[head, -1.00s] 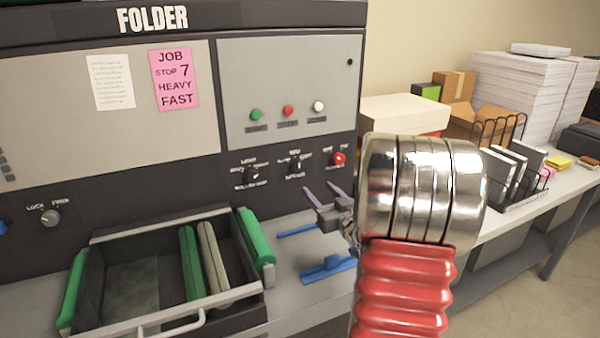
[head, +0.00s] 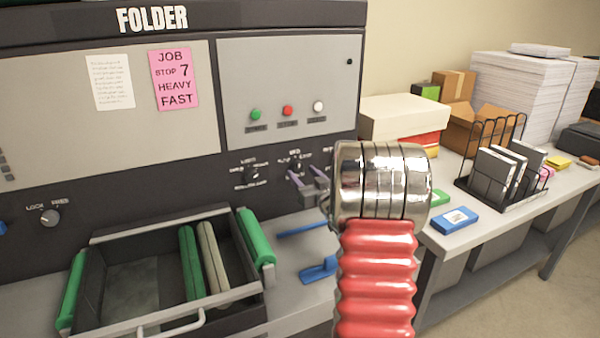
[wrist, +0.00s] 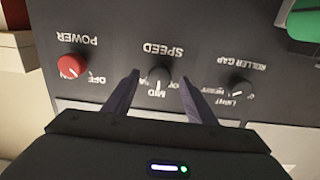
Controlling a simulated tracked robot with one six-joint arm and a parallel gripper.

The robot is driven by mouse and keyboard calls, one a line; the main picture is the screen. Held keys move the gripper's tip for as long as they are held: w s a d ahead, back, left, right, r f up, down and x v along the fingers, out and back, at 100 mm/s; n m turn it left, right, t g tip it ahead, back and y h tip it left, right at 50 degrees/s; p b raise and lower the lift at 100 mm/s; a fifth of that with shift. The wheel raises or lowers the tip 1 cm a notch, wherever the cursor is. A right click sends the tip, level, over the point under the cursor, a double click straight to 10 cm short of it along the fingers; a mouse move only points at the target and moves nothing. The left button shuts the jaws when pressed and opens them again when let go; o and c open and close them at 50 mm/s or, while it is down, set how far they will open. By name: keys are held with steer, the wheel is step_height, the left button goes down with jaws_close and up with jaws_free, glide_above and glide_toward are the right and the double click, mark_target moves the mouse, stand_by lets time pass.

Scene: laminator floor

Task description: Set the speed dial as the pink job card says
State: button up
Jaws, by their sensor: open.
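The pink job card (head: 174,79) on the folder panel reads JOB, STOP 7, HEAVY, FAST. The black speed dial (wrist: 160,78) is in the middle of the wrist view, which sees the panel upside down. Its white pointer mark is at MID; the labels to its sides are partly hidden by my fingers. My gripper (wrist: 159,77) is open, with one purple finger on each side of the dial; I cannot tell whether they touch it. In the head view my gripper (head: 303,175) is in front of the speed dial (head: 295,164), partly covering it.
The roller gap dial (wrist: 238,90) and the red power knob (wrist: 71,66) flank the speed dial. Green, red and white buttons (head: 288,110) sit above. A tray with rollers (head: 150,235) juts out below left. A table with boxes and a rack stands right.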

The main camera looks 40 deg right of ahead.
mark_target(297, 166)
steer(key=shift+x, duration=1.3)
